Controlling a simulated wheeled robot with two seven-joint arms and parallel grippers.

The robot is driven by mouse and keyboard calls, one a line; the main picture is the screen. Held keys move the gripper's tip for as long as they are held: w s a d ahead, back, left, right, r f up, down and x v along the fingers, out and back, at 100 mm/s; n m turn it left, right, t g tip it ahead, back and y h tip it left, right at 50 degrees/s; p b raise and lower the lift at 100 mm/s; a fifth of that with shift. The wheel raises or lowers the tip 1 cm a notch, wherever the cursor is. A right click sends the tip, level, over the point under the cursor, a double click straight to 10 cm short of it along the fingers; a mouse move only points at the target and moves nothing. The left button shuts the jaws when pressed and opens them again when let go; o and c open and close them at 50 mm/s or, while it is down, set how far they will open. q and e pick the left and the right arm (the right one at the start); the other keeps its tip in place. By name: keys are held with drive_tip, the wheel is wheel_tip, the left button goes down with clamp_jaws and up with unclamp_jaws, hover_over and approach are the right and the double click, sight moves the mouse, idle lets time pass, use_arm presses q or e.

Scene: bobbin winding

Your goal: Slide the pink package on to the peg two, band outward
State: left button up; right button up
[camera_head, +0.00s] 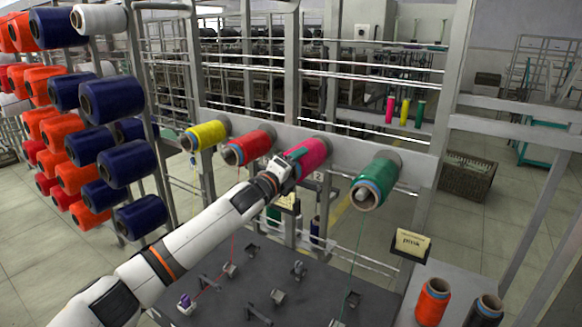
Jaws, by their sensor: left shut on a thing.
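The pink package (314,155) is at the grey rail, between the red package and the green package. My left gripper (295,156) is shut on its near end, with my arm reaching up from the lower left. The far end of the pink package is close to the rail, by the small "2" label (318,176); its peg is hidden, and I cannot tell how far the package is on it. My right gripper is not in view.
Yellow (206,135), red (250,147) and green (376,182) packages sit along the rail (350,137). A "pink" card (410,242) stands at right, near orange (433,301) and dark (484,312) packages. A creel of orange, navy and white packages (113,98) fills the left.

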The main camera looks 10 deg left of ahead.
use_arm(q)
drive_tip(key=shift+d+f, duration=0.2)
drive_tip(key=shift+f, duration=0.55)
drive_tip(key=o, duration=1.1)
drive_tip(key=shift+f, duration=0.2)
drive_tip(key=shift+s+f+b, duration=0.2)
drive_tip(key=shift+f+b, duration=0.05)
drive_tip(key=shift+b, duration=0.3)
drive_tip(key=shift+s+a+f, duration=0.1)
drive_tip(key=shift+s+a, duration=0.05)
drive_tip(key=shift+s, duration=0.1)
drive_tip(key=shift+r+b+v, duration=0.35)
drive_tip(key=shift+b+v, duration=0.35)
drive_tip(key=shift+v, duration=1.15)
drive_tip(key=shift+r+b+v, duration=0.35)
drive_tip(key=shift+b+v, duration=0.35)
drive_tip(key=shift+v, duration=1.2)
drive_tip(key=shift+r+b+v, duration=0.35)
drive_tip(key=shift+b+v, duration=0.35)
drive_tip(key=shift+v, duration=1.15)
drive_tip(key=shift+a, duration=0.15)
